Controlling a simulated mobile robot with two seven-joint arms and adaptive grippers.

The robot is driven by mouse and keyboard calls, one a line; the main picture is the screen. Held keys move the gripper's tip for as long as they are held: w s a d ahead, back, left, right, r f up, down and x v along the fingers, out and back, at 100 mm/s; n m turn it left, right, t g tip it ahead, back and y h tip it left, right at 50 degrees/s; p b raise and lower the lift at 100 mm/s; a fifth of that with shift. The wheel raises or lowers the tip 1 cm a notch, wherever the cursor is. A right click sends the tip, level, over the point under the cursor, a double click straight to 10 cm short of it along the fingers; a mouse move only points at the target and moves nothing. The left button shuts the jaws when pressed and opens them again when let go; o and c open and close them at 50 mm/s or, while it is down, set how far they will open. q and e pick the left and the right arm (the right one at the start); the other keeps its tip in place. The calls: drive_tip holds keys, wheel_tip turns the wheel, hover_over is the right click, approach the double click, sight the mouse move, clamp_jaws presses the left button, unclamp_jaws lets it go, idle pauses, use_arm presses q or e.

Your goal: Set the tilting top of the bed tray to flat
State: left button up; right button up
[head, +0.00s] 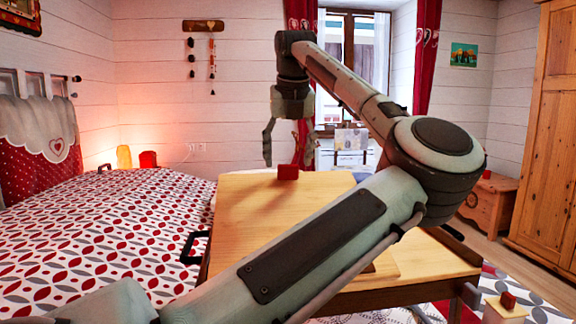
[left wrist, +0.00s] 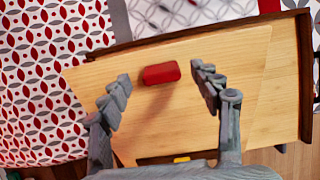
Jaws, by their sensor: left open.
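The bed tray is pale wood with a darker brown frame (head: 400,297). Its tilting top (head: 238,210) is a pale board that appears raised at the edge bearing a red block (head: 288,172). In the left wrist view the top (left wrist: 205,110) widens toward that edge, and the red block (left wrist: 161,73) sits near it. My left gripper (head: 288,160) is open, pointing down over the red block. In the left wrist view its fingers (left wrist: 160,78) are on either side of the block, apart from it. My left arm hides much of the tray. My right gripper is not in view.
The tray stands by a bed with a red, grey and white patterned cover (head: 90,235). A dark handle (head: 190,248) is at the tray's left side. A small red piece (head: 507,300) sits on a pale block at lower right. A wooden chest (head: 490,208) and wardrobe (head: 548,130) stand at right.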

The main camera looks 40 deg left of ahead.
use_arm(q)
drive_tip(key=shift+x, duration=1.2)
clamp_jaws()
